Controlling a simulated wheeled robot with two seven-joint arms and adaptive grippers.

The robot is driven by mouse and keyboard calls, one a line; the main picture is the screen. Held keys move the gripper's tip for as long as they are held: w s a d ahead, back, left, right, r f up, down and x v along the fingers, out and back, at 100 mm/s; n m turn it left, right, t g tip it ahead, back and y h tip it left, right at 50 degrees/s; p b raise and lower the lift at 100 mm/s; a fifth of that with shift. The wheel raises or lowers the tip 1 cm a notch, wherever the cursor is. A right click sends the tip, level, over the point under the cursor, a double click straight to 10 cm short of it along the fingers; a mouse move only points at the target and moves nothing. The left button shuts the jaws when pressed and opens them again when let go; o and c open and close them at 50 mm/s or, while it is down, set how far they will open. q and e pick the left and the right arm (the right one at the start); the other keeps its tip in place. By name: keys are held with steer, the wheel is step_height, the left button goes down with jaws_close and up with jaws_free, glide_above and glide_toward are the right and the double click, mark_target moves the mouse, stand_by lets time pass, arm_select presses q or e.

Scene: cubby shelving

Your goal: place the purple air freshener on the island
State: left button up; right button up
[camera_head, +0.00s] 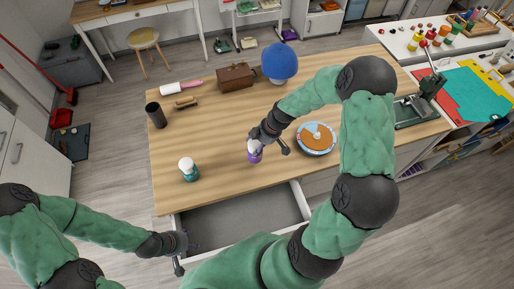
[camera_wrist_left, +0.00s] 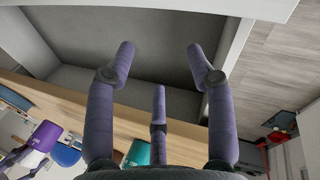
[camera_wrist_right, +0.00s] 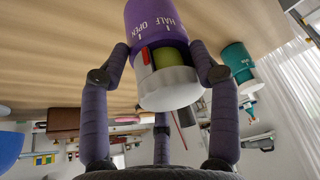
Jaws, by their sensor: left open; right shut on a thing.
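The purple air freshener (camera_head: 255,156), with a white top, is at the island (camera_head: 220,130), over its wooden top. My right gripper (camera_head: 266,146) is shut around it. In the right wrist view the air freshener (camera_wrist_right: 158,22) sits between the two fingers (camera_wrist_right: 166,62), its base end close to the wood; I cannot tell whether it touches. It also shows in the left wrist view (camera_wrist_left: 46,134). My left gripper (camera_head: 184,258) is open and empty at the left end of the open drawer (camera_head: 245,208). In the left wrist view its fingers (camera_wrist_left: 160,55) are spread before the grey drawer floor.
A teal air freshener (camera_head: 188,170) stands left on the island. A round orange-faced dial (camera_head: 316,139) is to the right. The middle is clear.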

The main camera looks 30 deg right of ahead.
steer(key=shift+w+d+f, duration=0.15)
steer(key=shift+w+f, duration=0.05)
steer(key=shift+f, duration=1.6)
steer(key=shift+f, duration=0.15)
steer(key=o, duration=1.7)
steer(key=v, duration=1.2)
